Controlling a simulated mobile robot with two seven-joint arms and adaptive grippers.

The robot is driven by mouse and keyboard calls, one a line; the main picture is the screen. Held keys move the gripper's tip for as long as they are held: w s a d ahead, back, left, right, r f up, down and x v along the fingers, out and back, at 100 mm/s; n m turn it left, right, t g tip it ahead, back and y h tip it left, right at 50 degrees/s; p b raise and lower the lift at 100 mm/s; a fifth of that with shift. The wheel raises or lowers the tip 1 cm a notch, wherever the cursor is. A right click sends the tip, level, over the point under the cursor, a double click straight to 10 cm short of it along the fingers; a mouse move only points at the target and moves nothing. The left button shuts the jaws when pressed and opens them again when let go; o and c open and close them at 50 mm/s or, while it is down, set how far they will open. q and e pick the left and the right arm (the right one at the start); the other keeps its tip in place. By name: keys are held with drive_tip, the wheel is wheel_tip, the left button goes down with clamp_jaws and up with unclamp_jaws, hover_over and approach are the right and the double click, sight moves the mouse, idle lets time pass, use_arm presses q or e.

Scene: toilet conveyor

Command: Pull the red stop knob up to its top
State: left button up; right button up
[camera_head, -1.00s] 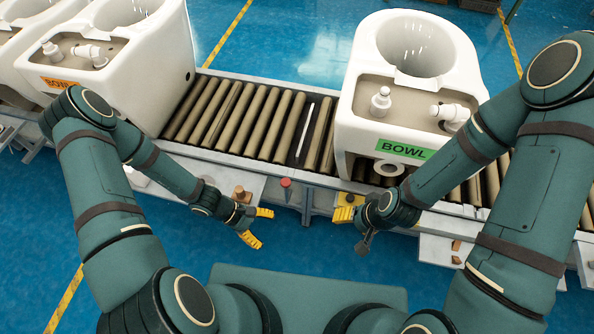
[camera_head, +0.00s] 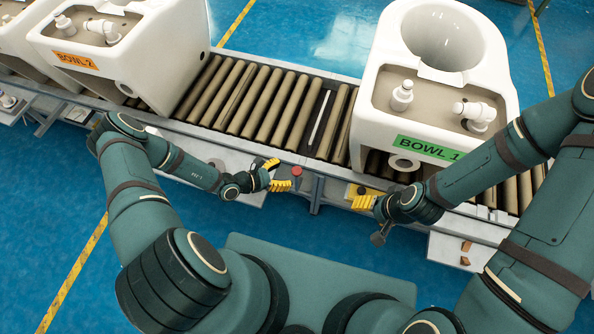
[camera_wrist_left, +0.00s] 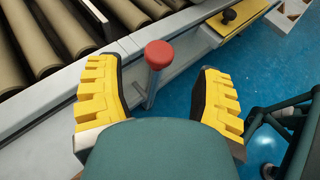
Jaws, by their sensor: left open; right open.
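The red stop knob (camera_head: 296,171) stands on the front edge of the conveyor, between the two toilet bowls. In the left wrist view the red knob (camera_wrist_left: 159,54) is a round cap on a grey post. My left gripper (camera_head: 276,175) is open just left of the knob in the head view. In the left wrist view the left gripper (camera_wrist_left: 160,100) has its yellow fingers spread on either side of the knob's line, with the knob ahead between them and not gripped. My right gripper (camera_head: 362,198) is open near the conveyor front below BOWL 1; its fingers are partly hidden.
A white toilet labelled BOWL 1 (camera_head: 440,88) stands on the conveyor rollers (camera_head: 262,100) at right, and BOWL 2 (camera_head: 120,60) stands at left. A black knob on a yellow plate (camera_wrist_left: 229,15) lies beyond the red knob. The rollers between the bowls are bare.

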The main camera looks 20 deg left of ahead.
sight(296, 171)
use_arm(q)
drive_tip(key=b+x, duration=0.1)
drive_tip(key=x, duration=0.5)
